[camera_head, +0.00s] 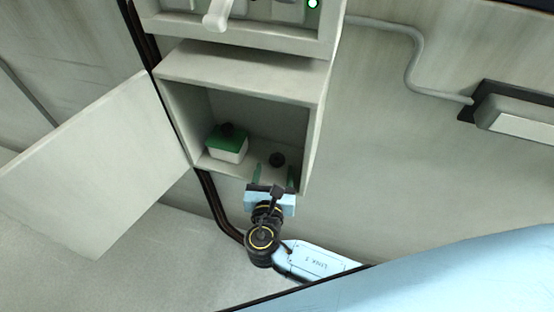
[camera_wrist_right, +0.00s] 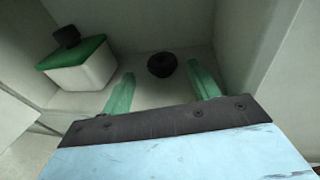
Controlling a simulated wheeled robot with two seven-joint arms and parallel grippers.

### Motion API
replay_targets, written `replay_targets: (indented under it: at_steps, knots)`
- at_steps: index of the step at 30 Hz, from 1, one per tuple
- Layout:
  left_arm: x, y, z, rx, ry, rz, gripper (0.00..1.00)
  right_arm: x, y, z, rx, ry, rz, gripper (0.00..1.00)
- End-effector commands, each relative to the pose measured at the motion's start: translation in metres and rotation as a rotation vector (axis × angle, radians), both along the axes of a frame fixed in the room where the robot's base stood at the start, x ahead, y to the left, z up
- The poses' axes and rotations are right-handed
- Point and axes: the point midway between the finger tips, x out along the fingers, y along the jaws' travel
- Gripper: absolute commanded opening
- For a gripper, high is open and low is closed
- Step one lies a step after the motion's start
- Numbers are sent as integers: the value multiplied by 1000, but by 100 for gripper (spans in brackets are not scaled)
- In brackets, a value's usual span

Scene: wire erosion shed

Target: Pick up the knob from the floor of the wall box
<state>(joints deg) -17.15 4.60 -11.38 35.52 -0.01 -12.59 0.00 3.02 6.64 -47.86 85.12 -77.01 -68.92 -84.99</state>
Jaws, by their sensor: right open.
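The knob (camera_head: 277,159) is a small round black piece on the floor of the open wall box (camera_head: 313,130). It also shows in the right wrist view (camera_wrist_right: 161,65), with a dark hollow on its near side. My right gripper (camera_head: 275,176) is at the mouth of the box with its green fingers pointing inward. The fingers are apart, and in the wrist view (camera_wrist_right: 163,88) the knob shows between and beyond their tips. Nothing is held. My left gripper is not in the frames.
A white block with a green top (camera_head: 226,147) and a black knob-like piece on it stands in the box, left of the knob. It also shows in the wrist view (camera_wrist_right: 84,72). The box's door (camera_head: 95,165) hangs open to the left. Side walls flank the gripper.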

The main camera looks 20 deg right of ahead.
Motion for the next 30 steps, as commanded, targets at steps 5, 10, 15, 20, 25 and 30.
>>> replay_targets:
  at_steps: [5, 10, 15, 20, 25, 30]
  knots:
    - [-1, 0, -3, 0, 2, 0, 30, 24, -13, -6, -1, 0, -1, 61]
    - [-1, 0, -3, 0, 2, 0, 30, 29, -15, -7, 0, 2, 0, 61]
    - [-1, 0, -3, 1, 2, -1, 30, 28, -15, -7, 1, 2, 0, 52]
    - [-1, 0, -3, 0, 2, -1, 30, 28, -15, -7, 1, 2, 0, 31]
    - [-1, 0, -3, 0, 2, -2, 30, 28, -15, -7, 1, 2, 0, 13]
    - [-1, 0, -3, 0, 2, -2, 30, 28, -15, -7, 1, 2, 0, 13]
